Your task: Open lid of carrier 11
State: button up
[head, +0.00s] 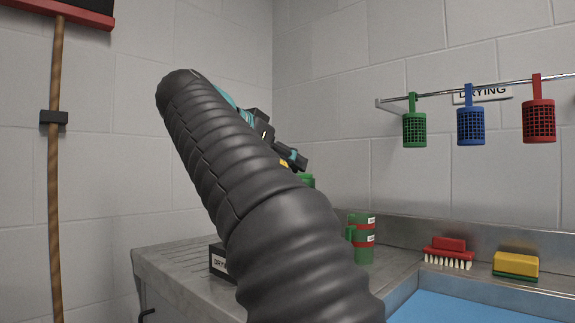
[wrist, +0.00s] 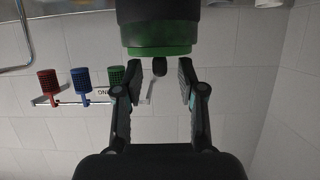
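My gripper (wrist: 158,66) is open. Its two fingers stand apart on either side of a small dark knob (wrist: 159,68), with a visible gap on both sides. The knob is at the green-rimmed end of a black and green cylinder (wrist: 158,40), which looks like a carrier. In the head view my gripper (head: 291,157) is partly hidden behind my sleeved arm, just above a green top (head: 307,181). A green carrier (head: 362,240) with red bands and white labels stands to its right on the counter. No number 11 is readable, and I cannot tell which carrier is 11.
A metal counter (head: 165,255) holds a black labelled box (head: 218,262), partly behind my arm. A red brush (head: 449,252), a yellow sponge (head: 516,265) and a blue-bottomed basin (head: 475,309) are at right. Green (head: 415,128), blue (head: 471,127) and red (head: 539,120) baskets hang from a rail.

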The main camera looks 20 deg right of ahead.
grip_shut()
jog(key=shift+d+f, duration=0.1)
dwell(0.3)
